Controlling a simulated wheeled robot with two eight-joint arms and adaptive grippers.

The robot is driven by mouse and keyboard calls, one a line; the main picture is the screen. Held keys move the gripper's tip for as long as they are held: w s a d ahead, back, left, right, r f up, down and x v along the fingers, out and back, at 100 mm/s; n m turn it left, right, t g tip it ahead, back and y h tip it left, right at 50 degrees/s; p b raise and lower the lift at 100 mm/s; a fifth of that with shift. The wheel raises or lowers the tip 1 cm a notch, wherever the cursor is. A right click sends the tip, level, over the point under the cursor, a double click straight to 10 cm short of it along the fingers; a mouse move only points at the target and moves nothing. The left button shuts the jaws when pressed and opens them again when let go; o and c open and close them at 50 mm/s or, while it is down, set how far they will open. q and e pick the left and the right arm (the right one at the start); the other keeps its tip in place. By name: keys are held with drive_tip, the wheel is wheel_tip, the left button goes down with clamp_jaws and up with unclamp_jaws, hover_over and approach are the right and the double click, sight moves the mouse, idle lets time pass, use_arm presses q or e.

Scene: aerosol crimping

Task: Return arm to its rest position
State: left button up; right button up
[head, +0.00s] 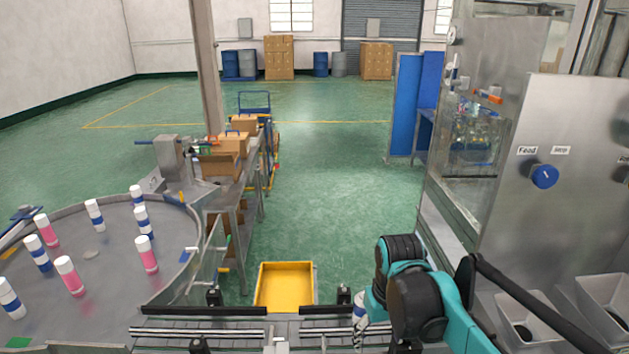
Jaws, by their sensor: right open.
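My right arm, teal and black, comes in at the lower right over the conveyor. My right gripper (400,343) is at the bottom edge, mostly hidden behind its own wrist, and is open. A white and blue can (360,308) stands close to its left, partly covered by the arm; I cannot tell whether they touch. My left gripper is not in view.
A round metal table (110,262) at left holds several upright white-capped cans, pink or blue. A conveyor (200,331) crosses the bottom, with a yellow bin (285,284) behind it. A steel machine with a blue knob (544,176) stands at right.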

drive_tip(key=s+d+f+m+t+b, duration=0.2)
drive_tip(key=s+d+f+t+b, duration=0.2)
drive_tip(key=s+f, duration=0.5)
drive_tip(key=f+t+b, duration=0.1)
drive_tip(key=t+b, duration=0.1)
drive_tip(key=shift+s+f+t+b, duration=0.25)
drive_tip(key=shift+f+t+b, duration=0.05)
drive_tip(key=shift+f, duration=0.05)
